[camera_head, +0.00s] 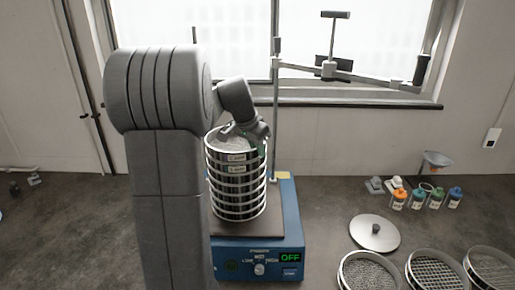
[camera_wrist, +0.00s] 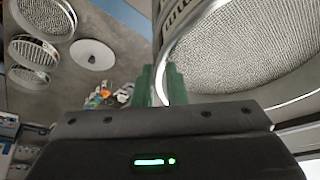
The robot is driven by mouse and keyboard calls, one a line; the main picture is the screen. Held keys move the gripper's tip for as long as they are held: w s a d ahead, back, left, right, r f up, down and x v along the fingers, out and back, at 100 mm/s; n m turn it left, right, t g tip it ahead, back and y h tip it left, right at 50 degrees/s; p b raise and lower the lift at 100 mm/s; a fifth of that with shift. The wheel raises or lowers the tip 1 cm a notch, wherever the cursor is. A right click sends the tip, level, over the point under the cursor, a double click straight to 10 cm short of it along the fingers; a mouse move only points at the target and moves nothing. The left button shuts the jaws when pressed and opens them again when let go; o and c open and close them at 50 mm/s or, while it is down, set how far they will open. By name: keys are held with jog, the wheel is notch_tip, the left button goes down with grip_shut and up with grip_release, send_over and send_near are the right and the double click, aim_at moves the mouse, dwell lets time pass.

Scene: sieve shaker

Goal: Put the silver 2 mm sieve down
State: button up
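The silver 2 mm sieve (camera_head: 222,157) is at the top of a column of silver sieves (camera_head: 238,200) on the blue sieve shaker (camera_head: 285,225). It looks level and in line with the column; I cannot tell whether it bears fully on the sieve below. My gripper (camera_head: 262,140) is at its right rim. In the wrist view the green fingers of my gripper (camera_wrist: 163,88) stand close together on either side of the rim, and the sieve's grey mesh (camera_wrist: 240,50) fills the right side. The exact finger contact is partly hidden.
A support rod (camera_head: 275,110) with a raised clamp bar (camera_head: 355,77) stands behind the column. A round lid (camera_head: 375,233) and several loose sieves (camera_head: 342,275) lie at the right. Small bottles (camera_head: 398,200) and a funnel (camera_head: 437,160) stand farther back. The shaker display (camera_head: 290,257) reads OFF.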

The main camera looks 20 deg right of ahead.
jog(key=shift+o, duration=1.1)
jog(key=shift+r, duration=0.25)
jog(key=b+v, duration=0.2)
jog(key=v, duration=1)
jog(key=shift+f, duration=0.2)
